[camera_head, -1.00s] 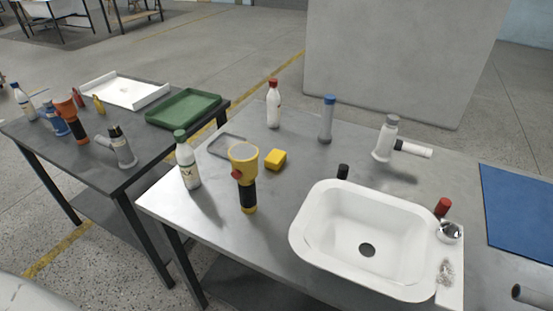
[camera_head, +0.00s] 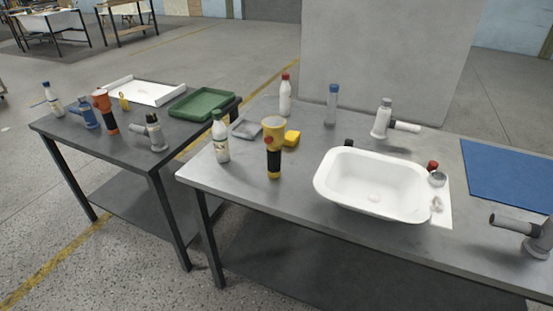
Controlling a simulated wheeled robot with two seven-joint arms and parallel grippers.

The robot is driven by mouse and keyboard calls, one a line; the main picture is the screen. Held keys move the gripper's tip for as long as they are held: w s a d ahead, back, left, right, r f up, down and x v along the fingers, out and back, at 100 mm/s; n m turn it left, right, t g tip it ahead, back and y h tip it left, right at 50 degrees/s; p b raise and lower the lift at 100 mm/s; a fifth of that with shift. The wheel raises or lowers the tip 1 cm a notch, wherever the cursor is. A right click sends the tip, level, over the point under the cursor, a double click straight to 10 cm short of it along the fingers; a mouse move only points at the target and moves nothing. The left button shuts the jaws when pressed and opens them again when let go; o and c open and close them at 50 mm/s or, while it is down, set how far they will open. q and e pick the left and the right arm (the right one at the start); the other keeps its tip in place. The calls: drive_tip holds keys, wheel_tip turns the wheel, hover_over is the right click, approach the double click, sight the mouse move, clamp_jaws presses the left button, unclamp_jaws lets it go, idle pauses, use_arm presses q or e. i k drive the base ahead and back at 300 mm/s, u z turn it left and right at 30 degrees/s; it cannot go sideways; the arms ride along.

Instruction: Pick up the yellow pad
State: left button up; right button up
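The yellow pad (camera_head: 292,138) is a small yellow block lying on the grey metal table (camera_head: 240,189). It sits just right of and behind a yellow and black flashlight (camera_head: 274,148), which stands upright and covers part of its left side. Neither of my grippers shows in the head view.
A red-capped bottle (camera_head: 285,96) and a blue-capped tube (camera_head: 331,106) stand behind the pad. A white basin (camera_head: 325,184) is to the right.

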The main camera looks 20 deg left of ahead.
sight(291, 137)
drive_tip(key=z, duration=0.6)
drive_tip(key=k, duration=0.2)
drive_tip(key=u, duration=1.95)
drive_tip(key=i, duration=0.85)
drive_tip(key=u, duration=0.1)
